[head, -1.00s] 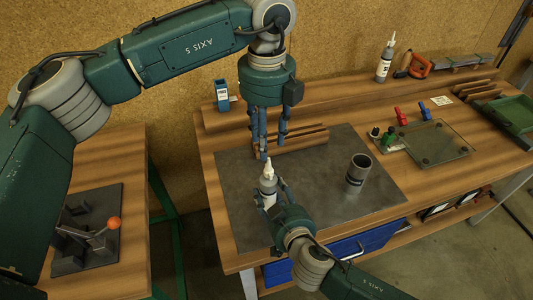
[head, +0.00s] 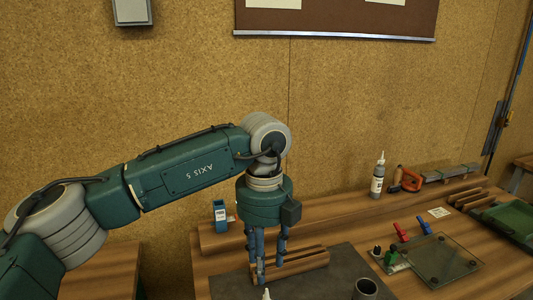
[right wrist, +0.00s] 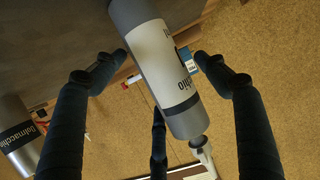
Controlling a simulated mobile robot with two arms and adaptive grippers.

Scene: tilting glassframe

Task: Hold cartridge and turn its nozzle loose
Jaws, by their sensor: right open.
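The cartridge (right wrist: 160,60) is a grey cylinder with a white label and a dark band, seen large in the right wrist view. Its pale nozzle end (right wrist: 200,145) points to the bottom of that view. In the head view only the white nozzle tip (head: 266,294) shows at the bottom edge. My right gripper (right wrist: 153,62) has its fingers spread around the cartridge, with gaps at the sides; it is outside the head view. My left gripper (head: 268,270) points down with its fingers apart and empty, above the nozzle tip in the picture.
Wooden strips (head: 300,262) lie behind the left gripper. A metal cup (head: 366,289) stands to the right on the grey mat (head: 335,275).

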